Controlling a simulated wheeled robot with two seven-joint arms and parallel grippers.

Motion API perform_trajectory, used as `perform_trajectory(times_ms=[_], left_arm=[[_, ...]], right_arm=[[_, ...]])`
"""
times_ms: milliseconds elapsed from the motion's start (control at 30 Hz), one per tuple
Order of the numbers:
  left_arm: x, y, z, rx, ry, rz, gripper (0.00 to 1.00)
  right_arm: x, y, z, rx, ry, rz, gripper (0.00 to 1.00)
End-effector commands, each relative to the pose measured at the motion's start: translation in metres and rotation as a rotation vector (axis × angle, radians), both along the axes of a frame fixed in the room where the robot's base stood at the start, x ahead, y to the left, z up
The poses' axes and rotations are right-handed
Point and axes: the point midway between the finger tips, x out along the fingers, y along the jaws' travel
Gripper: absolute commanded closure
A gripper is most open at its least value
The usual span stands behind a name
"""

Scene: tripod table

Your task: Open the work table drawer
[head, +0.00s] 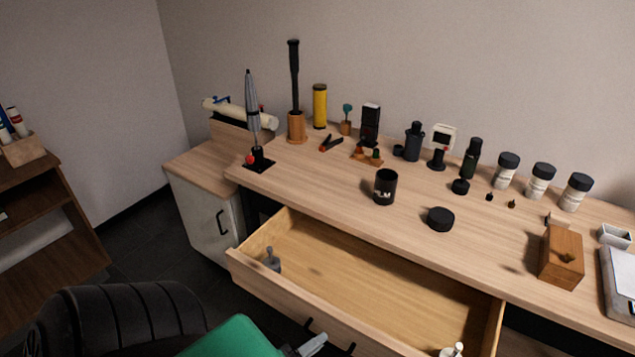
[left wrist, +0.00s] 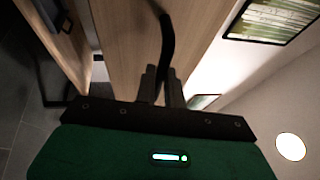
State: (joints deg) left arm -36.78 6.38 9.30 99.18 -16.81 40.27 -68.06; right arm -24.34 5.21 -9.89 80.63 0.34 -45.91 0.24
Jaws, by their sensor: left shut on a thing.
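The work table (head: 330,175) has its wide wooden drawer (head: 275,297) pulled well out, and its inside shows in the head view. A dark bar handle (head: 310,323) is on the drawer front. My left gripper (head: 314,344), with a green body and grey fingers, is at this handle at the bottom of the head view. In the left wrist view the fingers (left wrist: 163,86) are shut on the black handle (left wrist: 167,38), with the wooden front (left wrist: 115,45) behind it. My right gripper is not in view.
A grey item (head: 272,261) and a pale item (head: 452,350) are in the drawer. Above stand a black mug (head: 385,187), a black puck (head: 440,219) and several jars. A white cabinet (head: 203,213) is left of the drawer. A brown shelf (head: 45,235) stands far left.

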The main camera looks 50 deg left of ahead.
Motion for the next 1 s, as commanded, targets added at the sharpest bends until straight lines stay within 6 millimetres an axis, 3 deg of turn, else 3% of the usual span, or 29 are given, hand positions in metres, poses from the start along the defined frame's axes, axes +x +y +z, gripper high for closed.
perform_trajectory(times_ms=[33, 133, 533, 633, 1000], left_arm=[[0.0, 0.0, -0.001, 0.0, 0.002, 0.001, 0.87], [0.0, 0.0, 0.0, 0.0, 0.002, 0.001, 0.68], [-0.007, 0.001, -0.003, 0.0, 0.002, 0.001, 0.67], [-0.022, 0.004, -0.006, 0.0, 0.004, 0.001, 0.67], [-0.102, 0.017, -0.021, 0.001, 0.005, 0.001, 0.67]], right_arm=[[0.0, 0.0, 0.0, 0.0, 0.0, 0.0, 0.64], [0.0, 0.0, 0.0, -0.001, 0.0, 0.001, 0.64], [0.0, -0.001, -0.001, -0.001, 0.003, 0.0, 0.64], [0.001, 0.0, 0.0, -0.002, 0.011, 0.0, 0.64], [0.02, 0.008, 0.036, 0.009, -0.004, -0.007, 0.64]])
